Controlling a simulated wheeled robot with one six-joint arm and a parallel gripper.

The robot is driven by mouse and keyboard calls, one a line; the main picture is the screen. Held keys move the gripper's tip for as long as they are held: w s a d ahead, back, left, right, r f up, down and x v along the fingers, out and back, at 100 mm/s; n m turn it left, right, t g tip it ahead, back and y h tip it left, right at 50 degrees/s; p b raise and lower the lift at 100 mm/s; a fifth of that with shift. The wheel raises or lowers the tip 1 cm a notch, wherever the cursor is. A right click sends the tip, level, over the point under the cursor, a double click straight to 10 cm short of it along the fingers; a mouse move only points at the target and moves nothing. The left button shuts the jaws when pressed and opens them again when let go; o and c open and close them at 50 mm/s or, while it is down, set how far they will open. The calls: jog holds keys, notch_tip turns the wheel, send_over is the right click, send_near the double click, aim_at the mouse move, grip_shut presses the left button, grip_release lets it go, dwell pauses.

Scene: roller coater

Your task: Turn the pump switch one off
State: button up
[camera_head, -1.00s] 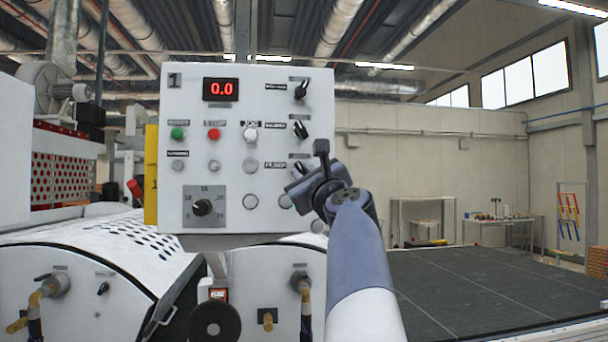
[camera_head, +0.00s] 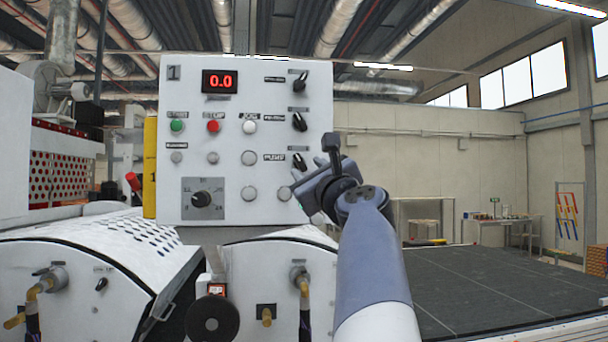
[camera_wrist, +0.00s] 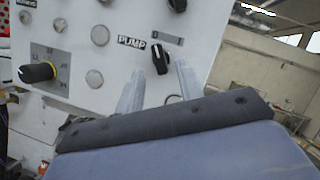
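The pump switch (camera_head: 300,162) is a black rotary knob low on the right of the white control panel (camera_head: 230,95). Its handle is tilted. In the wrist view the pump switch (camera_wrist: 160,58) sits beside the label "PUMP", just beyond and between my fingertips. My gripper (camera_head: 300,184) is just below and right of the switch in the head view. I cannot tell how far the fingertips are from the panel.
Two more black knobs (camera_head: 300,122) are above the pump switch. Round buttons and a dial (camera_head: 201,199) lie to the left, under a red display (camera_head: 219,82) reading 0.0. White roller covers (camera_head: 95,245) stand below. A dark flat bed (camera_head: 490,295) extends to the right.

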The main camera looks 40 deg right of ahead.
aim_at(302, 165)
jog(key=b+v, duration=0.2)
jog(key=v, duration=0.4)
jog(key=shift+s+f, duration=0.2)
jog(key=shift+s, duration=0.05)
jog(key=shift+w+a+r, duration=0.1)
jog(key=p+x, duration=0.4)
jog(key=x, duration=0.6)
jog(key=shift+w+r+p, duration=0.15)
jog(key=shift+w+p, duration=0.15)
jog(key=shift+p, duration=0.05)
jog(key=shift+s, duration=0.1)
